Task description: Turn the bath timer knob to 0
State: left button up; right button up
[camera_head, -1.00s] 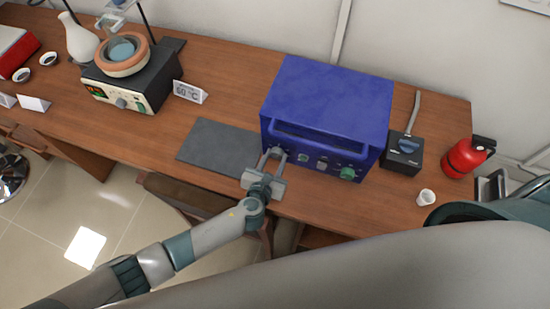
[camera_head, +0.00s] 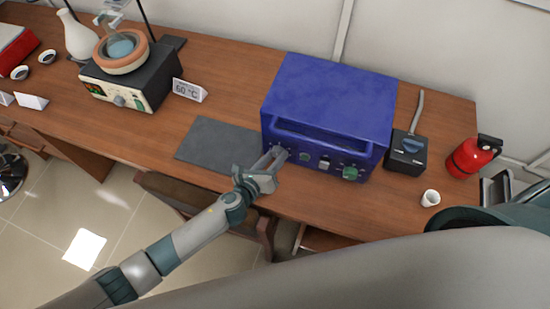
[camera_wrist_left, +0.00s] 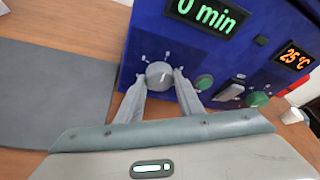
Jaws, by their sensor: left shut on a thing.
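The blue box unit (camera_head: 330,95) stands on the wooden table. In the left wrist view its timer display (camera_wrist_left: 205,14) reads "0 min" and a second display (camera_wrist_left: 295,55) reads "25 °C". Below the timer display is a round grey knob (camera_wrist_left: 159,73) with small marks around it. My left gripper (camera_head: 277,154) is at the left of the unit's front panel. In the wrist view its two fingers are closed on the knob's sides, one on each side. The knob is mostly hidden by the fingers in the head view.
Green knobs (camera_wrist_left: 258,99) and (camera_wrist_left: 203,82) and a switch (camera_wrist_left: 228,92) sit right of the grey knob. A grey mat (camera_head: 215,143) lies left. A black box (camera_head: 406,152), red extinguisher (camera_head: 469,158) and white cup (camera_head: 430,198) stand right.

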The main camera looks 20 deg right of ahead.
pick_arm(q)
jog(key=shift+f, duration=0.1)
dwell(0.3)
jog(key=o, duration=1.1)
jog(key=shift+r, duration=0.65)
notch_tip(320, 180, up, 3)
jog(key=shift+r, duration=0.1)
jog(key=shift+s+d+r+b, duration=0.45)
jog(key=shift+s+d+r, duration=0.65)
jog(key=shift+s+d, duration=0.3)
jog(key=shift+s+d+r+b, duration=0.4)
jog(key=shift+s+d+r, duration=0.7)
jog(key=shift+s+d, duration=0.25)
jog(key=shift+s+d+r+b, duration=0.45)
jog(key=shift+s+d+r, duration=0.65)
jog(key=shift+s+d, duration=0.3)
